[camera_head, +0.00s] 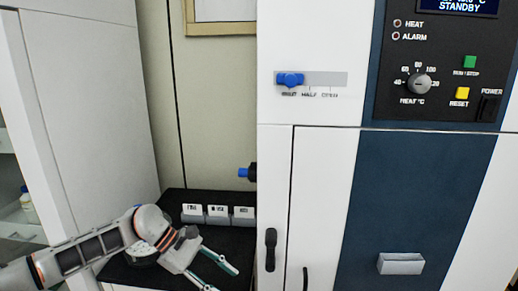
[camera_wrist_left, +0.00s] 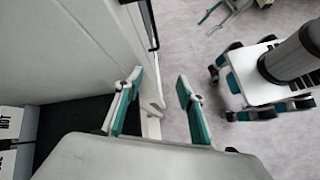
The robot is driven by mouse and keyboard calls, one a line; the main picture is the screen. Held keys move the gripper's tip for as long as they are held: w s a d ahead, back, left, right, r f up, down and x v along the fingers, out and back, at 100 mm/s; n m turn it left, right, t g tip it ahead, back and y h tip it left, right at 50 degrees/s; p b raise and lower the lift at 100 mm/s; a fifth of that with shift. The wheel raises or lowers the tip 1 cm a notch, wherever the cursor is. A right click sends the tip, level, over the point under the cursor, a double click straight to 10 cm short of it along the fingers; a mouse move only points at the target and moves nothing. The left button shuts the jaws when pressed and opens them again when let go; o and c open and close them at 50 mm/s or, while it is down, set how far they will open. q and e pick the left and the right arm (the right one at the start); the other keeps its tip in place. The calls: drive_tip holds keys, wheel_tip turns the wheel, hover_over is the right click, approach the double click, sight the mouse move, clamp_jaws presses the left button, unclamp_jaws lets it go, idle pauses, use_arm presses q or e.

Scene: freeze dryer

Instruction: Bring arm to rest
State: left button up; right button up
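My left arm comes in from the lower left in the head view. My left gripper (camera_head: 224,276) is in front of the freeze dryer (camera_head: 276,150), above the black-topped bench (camera_head: 175,200). Its two fingers are apart with nothing between them. The left wrist view also shows the open, empty left gripper (camera_wrist_left: 155,103), with the floor and a white edge beyond the fingers. My right gripper is in neither view.
Several small labelled boxes (camera_head: 217,214) stand on the bench. A blue slider knob (camera_head: 290,79), black handle (camera_head: 270,250) and grey pull (camera_head: 401,264) are on the freeze dryer. A white cabinet (camera_head: 90,100) stands left. Open floor (camera_wrist_left: 190,45) shows in the wrist view.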

use_arm(q)
drive_tip(key=s+d+f+n+t+h, duration=0.1)
drive_tip(key=s+d+n+t+h, duration=0.1)
drive_tip(key=s+d+n+h, duration=0.35)
drive_tip(key=s+a+f+n+t+y, duration=0.3)
drive_tip(key=a+f+n+t, duration=0.5)
drive_tip(key=n, duration=0.8)
drive_tip(key=s+a+f+n+t+y, duration=0.1)
drive_tip(key=a+f+n+t+y, duration=0.35)
drive_tip(key=a+n, duration=0.9)
drive_tip(key=s+a+f+n+g+y, duration=0.2)
drive_tip(key=s+a+f+n+y, duration=0.1)
drive_tip(key=s+a+f+n, duration=0.4)
drive_tip(key=s+a+f+n+g+y, duration=0.2)
drive_tip(key=s+a+f+n+y, duration=0.15)
drive_tip(key=s+f+n, duration=0.4)
drive_tip(key=d+r+n, duration=0.2)
drive_tip(key=d+n, duration=0.4)
drive_tip(key=d, duration=0.8)
drive_tip(key=shift+s+t+h, duration=0.3)
drive_tip(key=shift+t+h, duration=0.05)
drive_tip(key=shift+h, duration=0.1)
